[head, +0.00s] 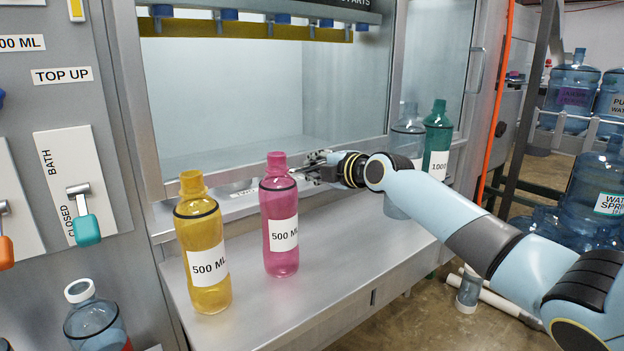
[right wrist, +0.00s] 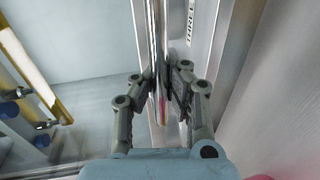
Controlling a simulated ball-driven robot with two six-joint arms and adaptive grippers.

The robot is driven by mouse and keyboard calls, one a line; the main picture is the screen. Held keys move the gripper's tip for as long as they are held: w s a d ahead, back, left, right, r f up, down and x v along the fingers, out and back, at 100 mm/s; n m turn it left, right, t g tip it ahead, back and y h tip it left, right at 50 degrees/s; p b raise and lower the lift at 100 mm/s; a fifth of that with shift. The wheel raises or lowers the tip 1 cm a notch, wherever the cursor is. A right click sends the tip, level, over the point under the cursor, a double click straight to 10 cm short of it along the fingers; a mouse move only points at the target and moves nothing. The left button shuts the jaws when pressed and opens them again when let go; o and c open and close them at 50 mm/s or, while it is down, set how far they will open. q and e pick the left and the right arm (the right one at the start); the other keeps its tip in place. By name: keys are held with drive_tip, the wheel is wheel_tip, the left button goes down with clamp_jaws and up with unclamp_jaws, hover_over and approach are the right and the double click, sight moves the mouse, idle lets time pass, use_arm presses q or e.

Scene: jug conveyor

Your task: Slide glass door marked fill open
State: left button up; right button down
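A wide glass pane (head: 250,85) in a metal frame closes the front of the cabinet in the head view; I cannot read a fill mark on it. My right gripper (head: 299,172) is low in front of the pane, behind the pink bottle. In the right wrist view, its fingers (right wrist: 160,85) are drawn close together on either side of a shiny metal bar (right wrist: 153,40). Whether they clamp the bar or only stand around it, I cannot tell. My left gripper is not in view.
A yellow bottle (head: 206,255) and a pink bottle (head: 280,235) stand on the metal shelf (head: 330,270). A clear bottle (head: 408,130) and a green bottle (head: 437,135) stand behind my right arm. Valve levers (head: 85,215) are at left. The shelf's front middle is clear.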

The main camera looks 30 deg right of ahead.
drive_tip(key=p, duration=1.5)
approach(297, 22)
drive_tip(key=x, duration=0.4)
drive_tip(key=shift+w, duration=0.25)
drive_tip(key=c, duration=2)
unclamp_jaws()
drive_tip(key=o, duration=0.5)
drive_tip(key=shift+s+d+r, duration=0.1)
drive_tip(key=shift+s, duration=0.2)
drive_tip(key=shift+o, duration=1.1)
drive_tip(key=shift+w, duration=0.15)
